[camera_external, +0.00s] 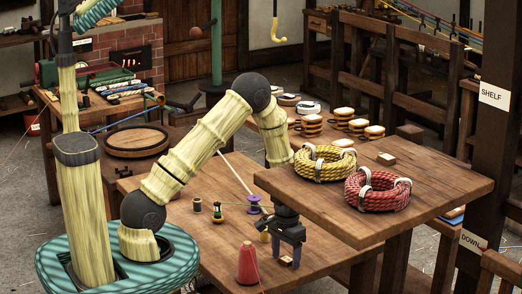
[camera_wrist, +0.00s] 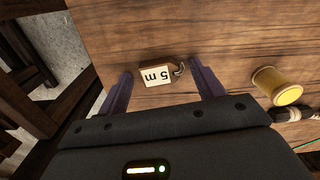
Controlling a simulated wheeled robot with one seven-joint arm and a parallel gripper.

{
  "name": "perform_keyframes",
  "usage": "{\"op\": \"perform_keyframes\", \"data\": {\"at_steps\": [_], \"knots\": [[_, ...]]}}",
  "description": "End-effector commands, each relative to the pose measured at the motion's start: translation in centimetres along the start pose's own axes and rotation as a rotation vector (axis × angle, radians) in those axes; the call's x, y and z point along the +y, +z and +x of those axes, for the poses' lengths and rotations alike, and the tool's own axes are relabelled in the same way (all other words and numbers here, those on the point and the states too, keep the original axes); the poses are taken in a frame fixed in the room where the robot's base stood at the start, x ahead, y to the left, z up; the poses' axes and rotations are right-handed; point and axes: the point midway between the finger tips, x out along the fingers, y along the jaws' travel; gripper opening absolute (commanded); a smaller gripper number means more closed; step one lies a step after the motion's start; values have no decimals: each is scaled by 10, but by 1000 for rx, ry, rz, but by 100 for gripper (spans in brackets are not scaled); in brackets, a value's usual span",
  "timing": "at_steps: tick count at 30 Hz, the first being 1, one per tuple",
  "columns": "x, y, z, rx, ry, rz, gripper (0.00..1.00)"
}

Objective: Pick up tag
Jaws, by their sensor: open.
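My gripper (camera_wrist: 160,83) is open, with one purple finger on each side of the tag. I cannot tell how high the fingertips are above the table. In the external view my gripper (camera_external: 290,262) hangs low over the front table, and the tag is not clearly visible there.
A yellow spool (camera_wrist: 277,86) lies right of my gripper. A red cone (camera_external: 248,264) and a purple spool (camera_external: 254,204) stand on the table (camera_external: 190,222). A higher tabletop (camera_external: 440,192) with yellow rope (camera_external: 323,163) and red rope (camera_external: 377,191) coils is close on the right.

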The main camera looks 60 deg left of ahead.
Motion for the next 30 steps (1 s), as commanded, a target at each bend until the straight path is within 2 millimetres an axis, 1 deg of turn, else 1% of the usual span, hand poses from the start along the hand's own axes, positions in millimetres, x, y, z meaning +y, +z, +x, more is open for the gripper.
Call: {"op": "perform_keyframes", "data": {"at_steps": [7, 8, 12, 15, 25, 28, 30], "knots": [[0, 0, 0, 0, 0, 0, 67], [0, 0, 0, 0, 0, 0, 65], [0, 0, 0, 0, 0, 0, 38], [0, 0, 0, 0, 0, 0, 20], [0, 0, -1, 0, 0, 0, 20], [0, 0, -5, 2, 0, 0, 20], [0, -1, -11, 3, 0, 0, 20]]}}
